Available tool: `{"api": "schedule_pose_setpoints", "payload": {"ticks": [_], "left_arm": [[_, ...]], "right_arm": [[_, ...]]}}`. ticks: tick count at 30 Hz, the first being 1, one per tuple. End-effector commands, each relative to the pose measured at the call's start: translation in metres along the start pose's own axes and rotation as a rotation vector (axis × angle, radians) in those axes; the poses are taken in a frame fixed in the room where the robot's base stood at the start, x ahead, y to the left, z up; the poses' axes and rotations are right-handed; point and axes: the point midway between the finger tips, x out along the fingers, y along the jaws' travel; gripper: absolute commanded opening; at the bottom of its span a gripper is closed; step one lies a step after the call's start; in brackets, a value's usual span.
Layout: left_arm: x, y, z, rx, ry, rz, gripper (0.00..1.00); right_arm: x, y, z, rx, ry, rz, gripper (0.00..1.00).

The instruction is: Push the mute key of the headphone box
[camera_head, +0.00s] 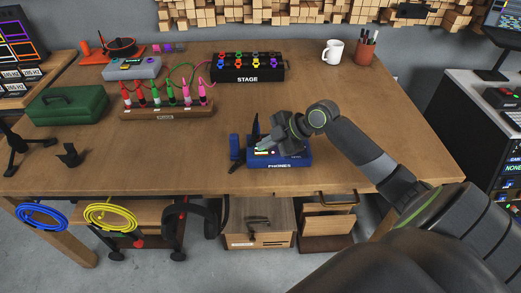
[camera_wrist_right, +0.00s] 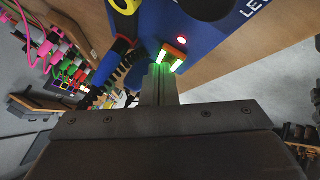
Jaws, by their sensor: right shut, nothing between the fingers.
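The blue headphone box (camera_head: 292,162), marked PHONES, sits near the front edge of the table. It also shows in the right wrist view (camera_wrist_right: 210,35). My right gripper (camera_head: 264,149) is over the box's top, its fingers shut and empty. In the right wrist view the shut fingertips (camera_wrist_right: 160,68) are close to an orange block with pale green lit strips (camera_wrist_right: 173,56); I cannot tell whether they touch it. A small red lit round button (camera_wrist_right: 181,41) lies just beyond. I cannot tell which part is the mute key. My left gripper is not in view.
A row of coloured plugs (camera_head: 165,114), a black STAGE box (camera_head: 247,70), a white mug (camera_head: 333,52) and a green case (camera_head: 68,105) stand farther back or left. Blue and yellow cables (camera_head: 110,217) hang at the front. The table's middle is mostly clear.

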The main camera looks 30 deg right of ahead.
Motion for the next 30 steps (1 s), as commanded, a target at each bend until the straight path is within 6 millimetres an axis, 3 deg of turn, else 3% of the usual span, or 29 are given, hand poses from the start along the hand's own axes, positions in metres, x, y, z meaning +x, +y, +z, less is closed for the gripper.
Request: {"api": "schedule_pose_setpoints", "payload": {"ticks": [30], "left_arm": [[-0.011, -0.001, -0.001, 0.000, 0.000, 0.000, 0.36]], "right_arm": [[-0.009, 0.007, -0.006, 0.000, 0.000, 0.000, 0.00]]}}
